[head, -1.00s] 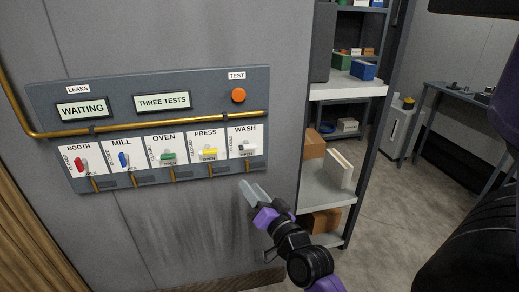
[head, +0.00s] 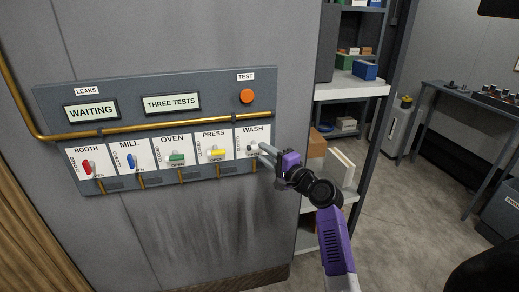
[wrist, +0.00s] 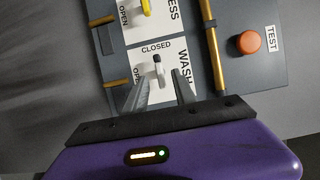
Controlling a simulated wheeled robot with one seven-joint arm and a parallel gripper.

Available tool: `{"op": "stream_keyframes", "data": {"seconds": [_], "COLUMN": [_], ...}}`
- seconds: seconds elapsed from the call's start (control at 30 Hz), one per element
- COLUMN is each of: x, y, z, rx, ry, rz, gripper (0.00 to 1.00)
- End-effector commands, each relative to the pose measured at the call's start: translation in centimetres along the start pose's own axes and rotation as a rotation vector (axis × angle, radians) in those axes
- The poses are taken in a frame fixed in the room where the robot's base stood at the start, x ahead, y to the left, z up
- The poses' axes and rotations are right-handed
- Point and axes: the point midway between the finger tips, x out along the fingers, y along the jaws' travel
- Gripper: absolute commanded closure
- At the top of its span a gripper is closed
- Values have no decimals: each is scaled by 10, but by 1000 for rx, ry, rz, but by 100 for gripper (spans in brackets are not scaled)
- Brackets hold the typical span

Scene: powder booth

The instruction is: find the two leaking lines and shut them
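A grey valve panel (head: 225,90) on the wall carries a row of levers. The booth lever (head: 87,166) is red, the mill lever (head: 131,160) blue, the oven lever (head: 177,159) green and the press lever (head: 216,154) yellow. The leaks display (head: 91,110) reads WAITING; the other display (head: 171,103) reads THREE TESTS. The orange test button (head: 247,96) is above the wash label. My gripper (head: 263,150) is at the wash valve, partly covering it. In the wrist view its open fingers (wrist: 163,84) point at the small dark-and-white wash lever (wrist: 157,65); contact cannot be told.
A brass pipe (head: 170,127) crosses the panel above the valve labels. Right of the panel stands a shelf unit (head: 350,91) with boxes. A workbench (head: 455,95) is farther right. Open floor (head: 400,225) lies between.

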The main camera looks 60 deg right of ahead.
Motion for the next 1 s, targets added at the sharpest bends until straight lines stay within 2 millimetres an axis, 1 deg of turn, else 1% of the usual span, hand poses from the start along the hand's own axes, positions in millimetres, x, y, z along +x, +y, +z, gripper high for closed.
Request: {"op": "stream_keyframes", "data": {"seconds": [0.03,0.1,0.23,0.4,0.6,0.63,0.77,0.8,1.0], "x": [9,18,31,37,37,37,37,37,37], "y": [-2,-1,0,0,0,0,0,0,0], "z": [0,0,0,0,0,0,0,0,0], "rx": [0,0,0,-2,-2,-2,-2,-2,-4], "ry": [-1,0,0,1,1,1,1,1,1], "rz": [0,-1,0,-1,0,0,0,0,1], "gripper": [67,67,67,67,67,71,97,100,100]}}
